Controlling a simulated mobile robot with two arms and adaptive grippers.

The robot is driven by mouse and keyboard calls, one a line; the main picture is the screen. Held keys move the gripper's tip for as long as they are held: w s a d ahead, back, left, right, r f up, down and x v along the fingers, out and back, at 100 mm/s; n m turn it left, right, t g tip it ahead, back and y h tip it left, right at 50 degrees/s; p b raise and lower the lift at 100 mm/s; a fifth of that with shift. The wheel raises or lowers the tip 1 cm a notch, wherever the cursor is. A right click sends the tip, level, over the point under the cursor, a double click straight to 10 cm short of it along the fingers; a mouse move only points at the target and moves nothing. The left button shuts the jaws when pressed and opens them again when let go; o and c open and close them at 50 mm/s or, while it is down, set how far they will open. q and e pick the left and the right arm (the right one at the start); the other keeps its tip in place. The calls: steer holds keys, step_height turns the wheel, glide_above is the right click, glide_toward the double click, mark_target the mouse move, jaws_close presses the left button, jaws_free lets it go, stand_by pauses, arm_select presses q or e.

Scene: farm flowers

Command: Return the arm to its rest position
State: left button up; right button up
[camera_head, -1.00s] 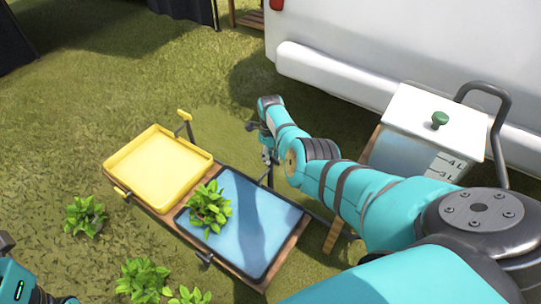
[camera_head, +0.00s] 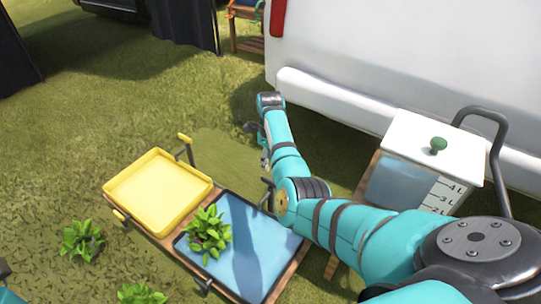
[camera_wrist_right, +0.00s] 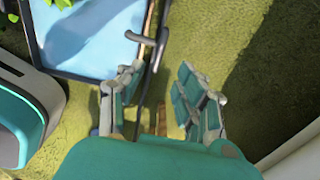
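My right arm (camera_head: 345,228) reaches from the lower right past the blue tray's right side. Its gripper (camera_head: 256,138) hangs near the wrist, small and partly hidden in the head view. In the right wrist view the gripper (camera_wrist_right: 160,92) has its fingers spread apart with nothing held between them. A dark handle with a grey grip (camera_wrist_right: 148,40) shows beyond the fingertips. Only a sliver of my left arm (camera_head: 5,290) shows at the lower left edge; its gripper is out of view.
A wooden cart holds a yellow tray (camera_head: 158,183) and a blue tray (camera_head: 262,228) with a green plant (camera_head: 208,232). More plants (camera_head: 82,240) are on the grass. A white-lidded water tank (camera_head: 432,150) stands right, near a white vehicle (camera_head: 400,50). Grass left of the arm is open.

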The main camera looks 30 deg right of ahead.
step_height(320, 180, up, 2)
steer(key=shift+r, duration=0.1)
stand_by(0.5)
